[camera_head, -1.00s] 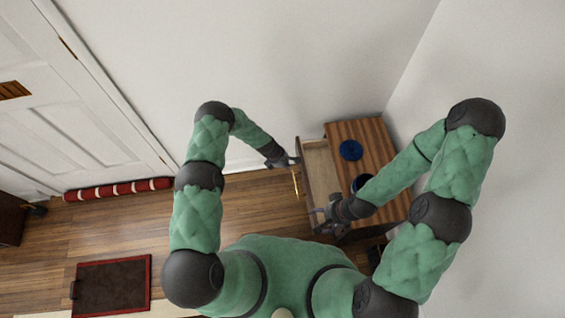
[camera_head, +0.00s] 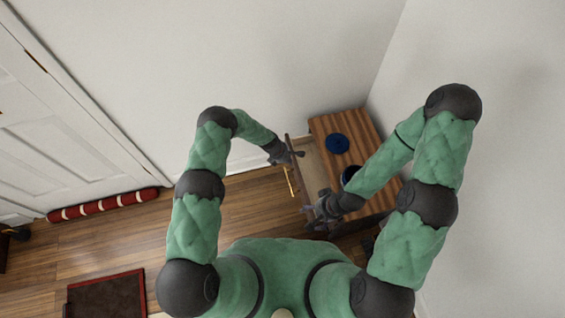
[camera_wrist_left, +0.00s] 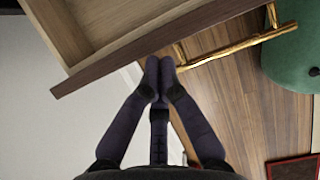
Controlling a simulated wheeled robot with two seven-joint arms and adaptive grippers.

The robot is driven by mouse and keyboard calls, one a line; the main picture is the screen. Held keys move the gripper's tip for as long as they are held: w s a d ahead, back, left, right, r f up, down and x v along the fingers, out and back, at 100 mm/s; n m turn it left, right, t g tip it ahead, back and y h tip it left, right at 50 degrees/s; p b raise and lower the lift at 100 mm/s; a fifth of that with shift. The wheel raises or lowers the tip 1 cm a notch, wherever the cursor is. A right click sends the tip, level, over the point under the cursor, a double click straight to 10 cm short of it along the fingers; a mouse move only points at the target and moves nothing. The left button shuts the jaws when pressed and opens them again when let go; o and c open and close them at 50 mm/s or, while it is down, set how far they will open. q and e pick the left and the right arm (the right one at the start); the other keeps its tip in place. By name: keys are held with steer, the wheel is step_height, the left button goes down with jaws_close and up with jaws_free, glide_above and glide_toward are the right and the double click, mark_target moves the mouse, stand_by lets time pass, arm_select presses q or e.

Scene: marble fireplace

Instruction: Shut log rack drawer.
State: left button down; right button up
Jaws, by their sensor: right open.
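The log rack (camera_head: 362,130) has a striped wooden top and stands by the wall. Its drawer (camera_head: 311,160) is open, with a pale, empty-looking interior and a dark front panel. The drawer also shows in the left wrist view (camera_wrist_left: 62,30), with a brass handle (camera_wrist_left: 232,48) on the front. My left gripper (camera_head: 299,154) is at the far end of the drawer front, with fingertips together (camera_wrist_left: 159,68) just beside the panel's edge; contact cannot be told. My right gripper (camera_head: 312,212) is open near the drawer's near end, partly hidden by its wrist.
A blue round object (camera_head: 337,144) lies on the rack top, and another dark blue one (camera_head: 349,175) is partly hidden by my right forearm. A red roll (camera_head: 103,204) lies along the door. A red-edged mat (camera_head: 108,296) is on the floor. Floor left of the drawer is clear.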

arm_select(q)
steer(key=w+d+b, duration=0.3)
steer(key=d, duration=0.6)
